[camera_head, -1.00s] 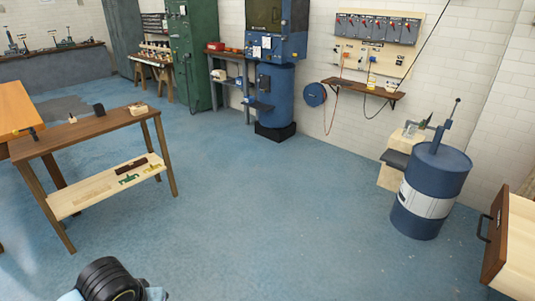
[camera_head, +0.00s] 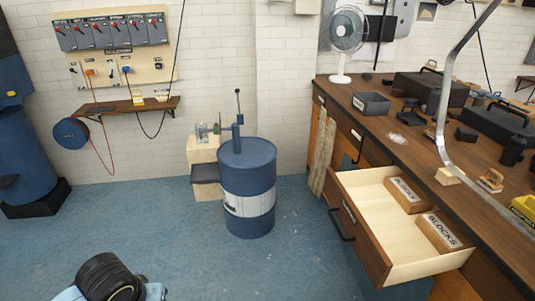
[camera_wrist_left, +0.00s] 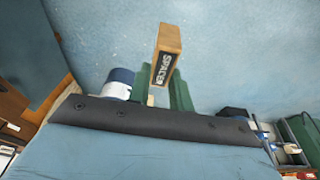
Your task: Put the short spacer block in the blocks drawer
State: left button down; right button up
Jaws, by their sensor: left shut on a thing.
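The wooden spacer block (camera_wrist_left: 168,45), with a dark "SPACER" label, shows in the left wrist view. My left gripper (camera_wrist_left: 163,84) is shut on its lower end, and the block sticks out past the fingers over blue floor. In the head view, a dark joint of my left arm shows at the bottom left; the gripper and block are out of that view. The blocks drawer (camera_head: 362,238) stands open at the right of the head view. Two wooden pieces labelled "BLOCKS" (camera_head: 443,232) lie along its right side; its left part is bare. My right gripper is not in view.
A blue drum (camera_head: 248,190) stands left of the drawer. The floor in front is clear.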

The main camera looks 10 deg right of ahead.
aim_at(374, 225)
jog(key=z, duration=0.95)
jog(key=i, duration=0.85)
jog(key=z, duration=0.7)
jog(key=i, duration=0.55)
